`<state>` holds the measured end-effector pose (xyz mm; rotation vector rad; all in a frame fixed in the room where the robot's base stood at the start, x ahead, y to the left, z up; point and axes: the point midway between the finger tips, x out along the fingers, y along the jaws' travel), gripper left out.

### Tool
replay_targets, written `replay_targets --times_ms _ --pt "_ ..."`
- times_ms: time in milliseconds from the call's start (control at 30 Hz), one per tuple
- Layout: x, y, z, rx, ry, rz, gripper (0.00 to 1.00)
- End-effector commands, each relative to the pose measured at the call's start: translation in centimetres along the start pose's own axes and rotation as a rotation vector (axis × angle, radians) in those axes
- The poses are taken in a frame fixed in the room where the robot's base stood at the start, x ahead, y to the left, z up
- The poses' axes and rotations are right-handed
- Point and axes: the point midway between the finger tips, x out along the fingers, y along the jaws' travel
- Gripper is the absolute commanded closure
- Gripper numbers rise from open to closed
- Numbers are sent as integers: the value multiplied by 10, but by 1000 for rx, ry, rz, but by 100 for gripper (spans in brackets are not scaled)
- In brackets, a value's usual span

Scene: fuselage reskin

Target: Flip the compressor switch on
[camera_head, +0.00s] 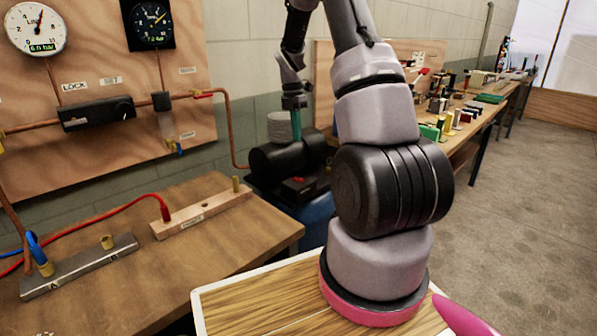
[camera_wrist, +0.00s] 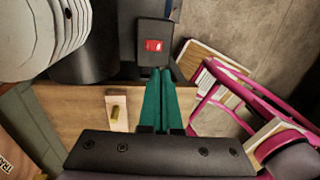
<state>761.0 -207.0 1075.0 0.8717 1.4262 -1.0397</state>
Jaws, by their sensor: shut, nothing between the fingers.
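The compressor stands on the floor between the bench and my base, with a black motor (camera_head: 275,160) and a blue tank (camera_head: 316,218) in the head view. Its dark switch box (camera_head: 298,188) sits at the front, small in that view. In the wrist view the switch box (camera_wrist: 154,28) shows a lit-looking red rocker switch (camera_wrist: 153,45); I cannot tell which way it is set. My gripper (camera_wrist: 159,72) has green fingers shut together and empty. Their tips lie at the box's near edge in the picture, just below the red switch; contact cannot be told. In the head view my gripper (camera_head: 296,133) is above the compressor.
A wooden bench (camera_head: 240,222) with red and blue hoses is at the left, below a gauge board (camera_head: 100,120). A ribbed grey-white part (camera_wrist: 45,35) of the compressor is beside the motor. The floor (camera_head: 530,200) at right is clear.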

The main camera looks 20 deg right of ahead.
Motion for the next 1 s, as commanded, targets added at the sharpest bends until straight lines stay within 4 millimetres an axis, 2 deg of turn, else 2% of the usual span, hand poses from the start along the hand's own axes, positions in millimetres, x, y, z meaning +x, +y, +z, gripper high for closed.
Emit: replay_targets --times_ms 167,267,367,800,1000 --pt "2 0 0 1 0 0 100" --pt "10 0 0 1 1 -1 100" --pt "25 -1 -1 2 2 -4 100" --pt "114 0 -1 2 2 -3 100" --pt "135 0 0 1 0 0 100"
